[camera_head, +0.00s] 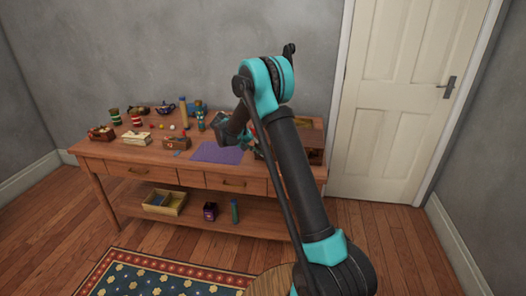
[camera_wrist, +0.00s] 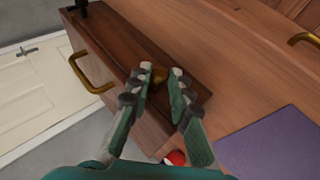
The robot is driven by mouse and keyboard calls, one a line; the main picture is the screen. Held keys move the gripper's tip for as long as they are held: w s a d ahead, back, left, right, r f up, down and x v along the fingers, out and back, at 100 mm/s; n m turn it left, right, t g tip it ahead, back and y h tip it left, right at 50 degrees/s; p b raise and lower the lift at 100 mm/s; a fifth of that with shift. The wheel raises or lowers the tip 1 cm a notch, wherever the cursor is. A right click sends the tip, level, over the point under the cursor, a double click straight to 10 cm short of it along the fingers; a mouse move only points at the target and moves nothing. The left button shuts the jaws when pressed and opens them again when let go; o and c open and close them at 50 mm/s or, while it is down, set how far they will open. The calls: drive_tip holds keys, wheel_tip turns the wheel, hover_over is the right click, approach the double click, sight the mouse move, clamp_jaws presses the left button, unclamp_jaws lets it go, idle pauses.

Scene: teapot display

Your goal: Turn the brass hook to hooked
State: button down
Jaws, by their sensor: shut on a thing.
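The brass hook (camera_wrist: 159,77) is a small gold-brown piece on the side of a dark wooden box (camera_wrist: 190,75), in the middle of the wrist view. My gripper (camera_wrist: 161,75) has a fingertip on each side of it and is shut on it. The fingers hide much of the hook, so I cannot tell which way it points. In the head view the wooden box (camera_head: 312,135) stands at the right end of the table; my arm hides the hook and the fingertips there.
A purple cloth (camera_wrist: 275,148) lies beside the box, and a red and white ball (camera_wrist: 175,157) is close to my fingers. A brass handle (camera_wrist: 88,76) sticks out from the box.

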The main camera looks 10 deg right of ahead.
drive_tip(key=shift+w+a+f+n+g+h, duration=0.1)
drive_tip(key=shift+f+n+h, duration=0.05)
drive_tip(key=shift+h, duration=0.55)
drive_tip(key=shift+s+a+f+n+g+h, duration=0.1)
drive_tip(key=shift+n+h, duration=0.1)
drive_tip(key=shift+h, duration=0.5)
drive_tip(key=shift+w+a+f+n+g+h, duration=0.1)
drive_tip(key=shift+f+n+h, duration=0.05)
drive_tip(key=shift+h, duration=0.55)
drive_tip(key=c, duration=1.4)
unclamp_jaws()
drive_tip(key=v, duration=1.2)
drive_tip(key=shift+d, duration=0.1)
